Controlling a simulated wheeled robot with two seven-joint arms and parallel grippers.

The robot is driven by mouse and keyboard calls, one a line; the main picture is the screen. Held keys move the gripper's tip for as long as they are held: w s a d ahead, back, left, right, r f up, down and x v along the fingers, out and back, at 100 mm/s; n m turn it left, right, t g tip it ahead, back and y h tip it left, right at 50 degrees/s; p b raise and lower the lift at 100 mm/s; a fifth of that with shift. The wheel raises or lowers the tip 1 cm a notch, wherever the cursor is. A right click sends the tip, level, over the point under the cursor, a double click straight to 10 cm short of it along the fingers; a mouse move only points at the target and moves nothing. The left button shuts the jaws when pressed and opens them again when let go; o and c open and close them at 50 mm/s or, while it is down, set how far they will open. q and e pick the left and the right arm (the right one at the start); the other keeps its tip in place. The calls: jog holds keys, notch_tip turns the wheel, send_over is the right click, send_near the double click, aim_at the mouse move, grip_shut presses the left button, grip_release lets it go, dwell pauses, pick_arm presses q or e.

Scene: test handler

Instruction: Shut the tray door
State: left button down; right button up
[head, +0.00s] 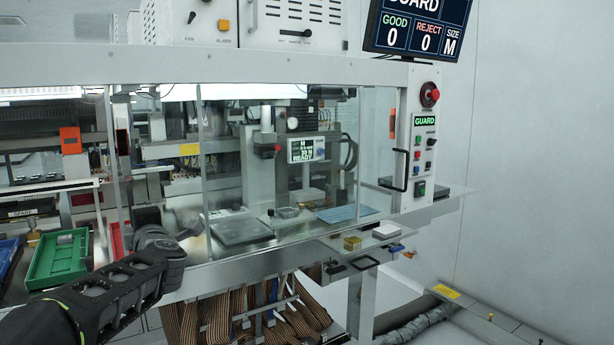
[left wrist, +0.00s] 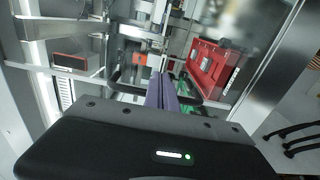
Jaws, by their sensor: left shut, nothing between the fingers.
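The machine's left front has glass panels, and a narrow upright one (head: 117,160) stands at a slant beside the trays. I cannot tell for sure which panel is the tray door or how far it is open. My left gripper (head: 192,232) reaches in from the lower left, in front of the glass. In the left wrist view its purple fingers (left wrist: 160,92) are together with nothing between them. A black bar handle (left wrist: 122,85) shows on both sides of the fingers; I cannot tell whether they touch it. My right gripper is in neither view.
A green tray (head: 58,262), a blue tray (head: 7,262) and a partly hidden red tray (head: 116,240) lie at the left. A control panel (head: 420,150) shows GUARD. A small shelf with a yellow block (head: 352,243) juts out at the front right.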

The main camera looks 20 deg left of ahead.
pick_arm(q)
jog(key=shift+s+a+b, duration=0.3)
jog(key=shift+s+a, duration=0.4)
jog(key=shift+s, duration=0.35)
jog(key=shift+s+a+b, duration=0.25)
jog(key=shift+s+a, duration=0.45)
jog(key=shift+s, duration=0.3)
jog(key=s+a+b, duration=0.6)
jog(key=s+a, duration=0.5)
jog(key=s, duration=0.5)
jog(key=shift+s+a, duration=0.2)
jog(key=shift+s, duration=0.05)
jog(key=s+a+b, duration=0.2)
jog(key=s+a, duration=0.9)
jog(key=s, duration=0.5)
jog(key=shift+s+a, duration=0.2)
